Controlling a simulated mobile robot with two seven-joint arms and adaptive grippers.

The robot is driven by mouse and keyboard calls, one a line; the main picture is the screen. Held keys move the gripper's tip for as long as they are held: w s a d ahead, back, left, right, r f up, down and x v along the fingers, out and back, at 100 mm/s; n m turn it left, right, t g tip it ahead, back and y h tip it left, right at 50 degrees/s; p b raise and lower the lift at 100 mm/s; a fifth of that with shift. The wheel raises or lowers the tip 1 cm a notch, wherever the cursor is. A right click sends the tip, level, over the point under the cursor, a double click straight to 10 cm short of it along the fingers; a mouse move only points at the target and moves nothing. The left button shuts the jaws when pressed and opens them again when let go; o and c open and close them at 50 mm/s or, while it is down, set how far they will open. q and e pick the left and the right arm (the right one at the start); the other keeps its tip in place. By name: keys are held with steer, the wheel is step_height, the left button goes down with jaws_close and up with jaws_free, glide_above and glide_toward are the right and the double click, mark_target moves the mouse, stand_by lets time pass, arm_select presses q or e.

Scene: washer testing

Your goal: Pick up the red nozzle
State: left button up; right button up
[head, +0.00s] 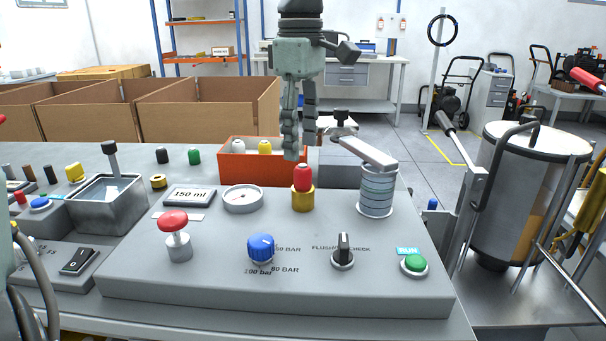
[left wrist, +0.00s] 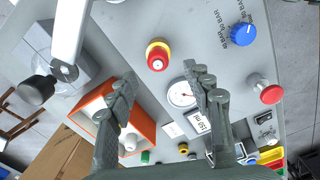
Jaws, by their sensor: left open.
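The red nozzle (head: 303,177) stands upright in a yellow fitting (head: 302,200) at the back of the grey test panel. It also shows in the left wrist view (left wrist: 157,54), seen from above as a red and yellow round shape. My left gripper (head: 299,148) points down with its fingers just above and slightly behind the nozzle in the head view. In the left wrist view my left gripper (left wrist: 163,77) is open and empty, its fingertips spread apart. The nozzle lies just beyond the gap between them. My right gripper is not in view.
An orange bin (head: 232,170) with other nozzles stands behind the panel (head: 210,260). A gauge (head: 243,199), a 150 ml display (head: 190,196) and a silver cylinder with a lever (head: 377,190) flank the nozzle. A red stop button (head: 174,222) and blue knob (head: 261,247) stand in front.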

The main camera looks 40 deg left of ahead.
mark_target(302, 164)
arm_select(q)
step_height(302, 164, down, 5)
steer(key=shift+w, duration=0.1)
jaws_close()
stand_by(0.4)
